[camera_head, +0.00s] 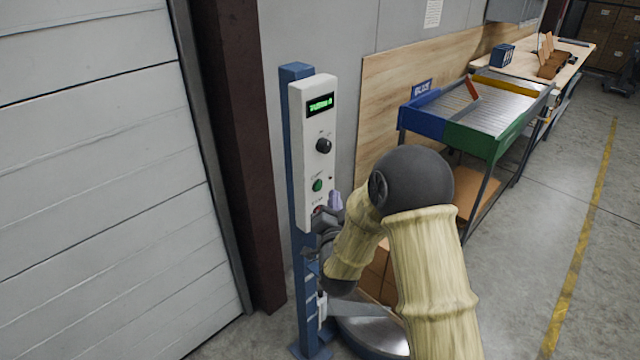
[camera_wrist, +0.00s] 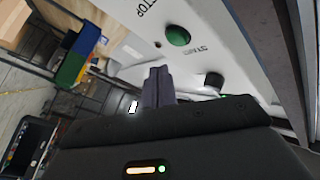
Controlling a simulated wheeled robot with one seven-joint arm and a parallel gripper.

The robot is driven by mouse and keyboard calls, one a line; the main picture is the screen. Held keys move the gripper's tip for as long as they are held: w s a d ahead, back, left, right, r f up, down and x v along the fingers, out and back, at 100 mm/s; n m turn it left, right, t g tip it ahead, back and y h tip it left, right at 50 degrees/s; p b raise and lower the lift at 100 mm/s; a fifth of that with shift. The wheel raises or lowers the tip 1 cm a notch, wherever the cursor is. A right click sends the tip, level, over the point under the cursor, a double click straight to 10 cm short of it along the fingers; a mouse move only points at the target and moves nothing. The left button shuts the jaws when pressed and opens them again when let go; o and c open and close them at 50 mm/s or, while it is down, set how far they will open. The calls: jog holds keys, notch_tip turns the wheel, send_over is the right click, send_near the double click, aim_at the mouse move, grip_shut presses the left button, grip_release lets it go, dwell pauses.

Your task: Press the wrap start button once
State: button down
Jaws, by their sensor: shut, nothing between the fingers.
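The wrap start button is a green round button (camera_head: 317,185) on the white control panel (camera_head: 299,150). In the wrist view the green button (camera_wrist: 177,36) shows large beside its START lettering. My gripper (camera_head: 336,199) is beside the panel's lower right edge, a little below the green button's level. In the wrist view my gripper (camera_wrist: 158,78) has its lilac fingers closed together and empty, pointing toward the panel. The fingertips appear apart from the green button; their exact distance from the panel is unclear.
The panel also carries a lit green display (camera_head: 320,104), a black knob (camera_head: 323,146) and a red button (camera_head: 317,210) close to my gripper. A blue post (camera_head: 297,72) backs the panel. A roller table (camera_head: 485,102) stands to the right; open floor lies beyond it.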

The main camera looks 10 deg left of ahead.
jog(key=shift+w+a, duration=0.6)
jog(key=shift+a, duration=0.2)
jog(key=shift+w+a+b, duration=0.1)
jog(key=shift+b, duration=0.25)
dwell(1.2)
jog(key=shift+w+a, duration=0.15)
jog(key=shift+a, duration=0.05)
jog(key=shift+w+a+b, duration=0.2)
jog(key=shift+a+b, duration=0.1)
jog(key=shift+b, duration=0.1)
dwell(0.7)
dwell(0.4)
jog(key=shift+s+d+b, duration=0.5)
jog(key=shift+d, duration=0.1)
